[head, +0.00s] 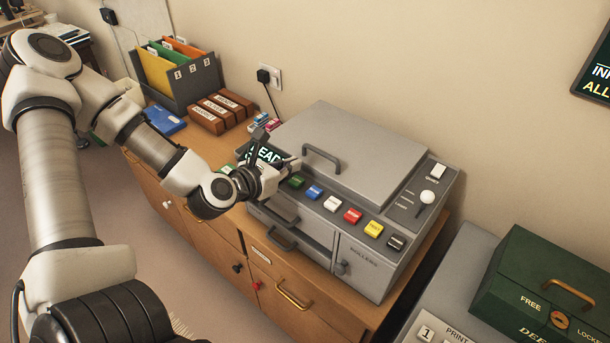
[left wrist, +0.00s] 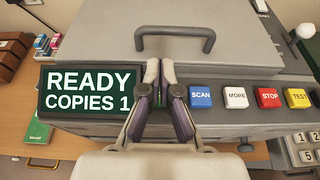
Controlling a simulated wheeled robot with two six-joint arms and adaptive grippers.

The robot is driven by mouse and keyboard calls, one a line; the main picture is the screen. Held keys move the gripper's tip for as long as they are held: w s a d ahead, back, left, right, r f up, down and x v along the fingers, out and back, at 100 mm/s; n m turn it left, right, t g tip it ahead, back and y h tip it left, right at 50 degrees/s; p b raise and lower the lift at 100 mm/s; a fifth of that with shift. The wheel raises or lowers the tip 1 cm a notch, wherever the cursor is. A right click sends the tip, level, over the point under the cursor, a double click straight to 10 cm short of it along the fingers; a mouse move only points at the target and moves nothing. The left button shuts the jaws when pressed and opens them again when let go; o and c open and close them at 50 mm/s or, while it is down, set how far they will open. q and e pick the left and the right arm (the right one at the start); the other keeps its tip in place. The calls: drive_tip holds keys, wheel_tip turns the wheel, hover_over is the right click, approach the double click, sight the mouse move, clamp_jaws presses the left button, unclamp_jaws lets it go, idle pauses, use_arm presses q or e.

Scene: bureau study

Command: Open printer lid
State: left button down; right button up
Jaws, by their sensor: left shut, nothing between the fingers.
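The grey printer (head: 300,228) stands on the wooden cabinet. Its lid (head: 355,140) lies flat and closed, with a dark bar handle (head: 322,157) at its front edge. In the left wrist view the lid (left wrist: 245,45) and handle (left wrist: 176,32) are just beyond my fingertips. My left gripper (head: 294,164) is shut and empty, over the left end of the button row, left of the handle and apart from it. Its closed fingers (left wrist: 160,72) sit between the READY COPIES 1 display (left wrist: 88,90) and the SCAN button (left wrist: 200,97), hiding the green button in that view. My right gripper is not in view.
Coloured buttons (head: 353,216) line the printer's front edge; a white-knobbed lever (head: 427,197) stands at right. Wooden blocks (head: 212,116) and a file box (head: 180,75) are at left. A green case (head: 545,285) sits at lower right. Space above the lid is clear.

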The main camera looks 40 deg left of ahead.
sight(303, 162)
use_arm(q)
drive_tip(key=x, duration=0.4)
drive_tip(key=shift+d, duration=0.1)
drive_tip(key=shift+w+d, duration=0.1)
drive_tip(key=shift+w, duration=0.25)
drive_tip(key=shift+w+f, duration=0.1)
drive_tip(key=shift+w, duration=0.1)
drive_tip(key=shift+f, duration=0.1)
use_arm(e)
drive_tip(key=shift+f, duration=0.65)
